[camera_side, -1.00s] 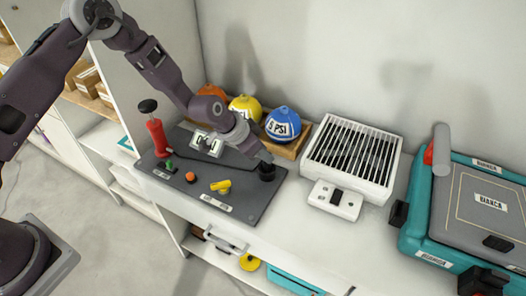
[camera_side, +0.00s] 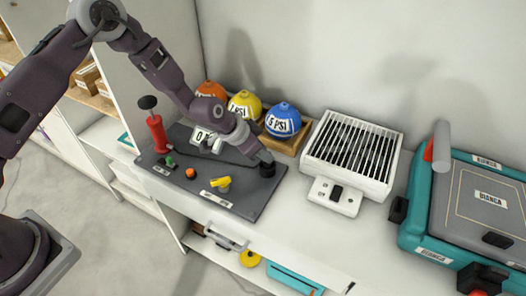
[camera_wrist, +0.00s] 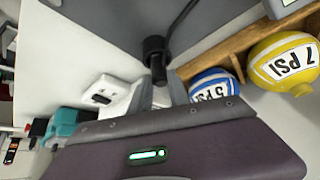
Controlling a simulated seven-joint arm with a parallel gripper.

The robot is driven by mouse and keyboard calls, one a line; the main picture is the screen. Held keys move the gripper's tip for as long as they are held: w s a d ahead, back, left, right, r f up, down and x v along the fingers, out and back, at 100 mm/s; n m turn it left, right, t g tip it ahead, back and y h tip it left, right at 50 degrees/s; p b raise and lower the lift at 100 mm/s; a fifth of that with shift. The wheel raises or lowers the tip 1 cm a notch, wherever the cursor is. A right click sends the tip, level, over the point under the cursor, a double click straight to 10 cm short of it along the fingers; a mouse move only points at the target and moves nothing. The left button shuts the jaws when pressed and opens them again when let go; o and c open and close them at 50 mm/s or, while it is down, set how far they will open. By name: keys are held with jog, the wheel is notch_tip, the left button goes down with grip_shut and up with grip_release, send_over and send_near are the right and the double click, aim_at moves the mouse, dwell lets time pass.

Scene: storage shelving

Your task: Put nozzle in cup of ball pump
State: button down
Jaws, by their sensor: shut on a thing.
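The ball pump stands on a dark grey board (camera_side: 238,200), with a red body (camera_side: 157,134) and black handle at the left end. The black cup (camera_side: 267,170) is at the board's right end. My gripper (camera_side: 262,158) is down at the cup; its fingertips (camera_wrist: 166,88) are shut on a narrow dark piece, which I take as the nozzle (camera_wrist: 158,70). In the wrist view it lines up with the black cup (camera_wrist: 154,44), and a dark hose (camera_wrist: 182,18) runs away behind. I cannot tell how deep the nozzle sits in the cup.
Orange (camera_side: 210,90), yellow (camera_side: 243,104) and blue (camera_side: 283,120) balls sit in a wooden tray behind the board. The board bears a yellow lever (camera_side: 221,183) and an orange knob (camera_side: 190,173). A white slatted box (camera_side: 352,153) and teal case (camera_side: 420,225) stand to the right.

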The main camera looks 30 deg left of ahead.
jog(key=shift+f, duration=0.4)
jog(key=c, duration=0.6)
grip_release()
notch_tip(320, 180, up, 8)
dwell(1.0)
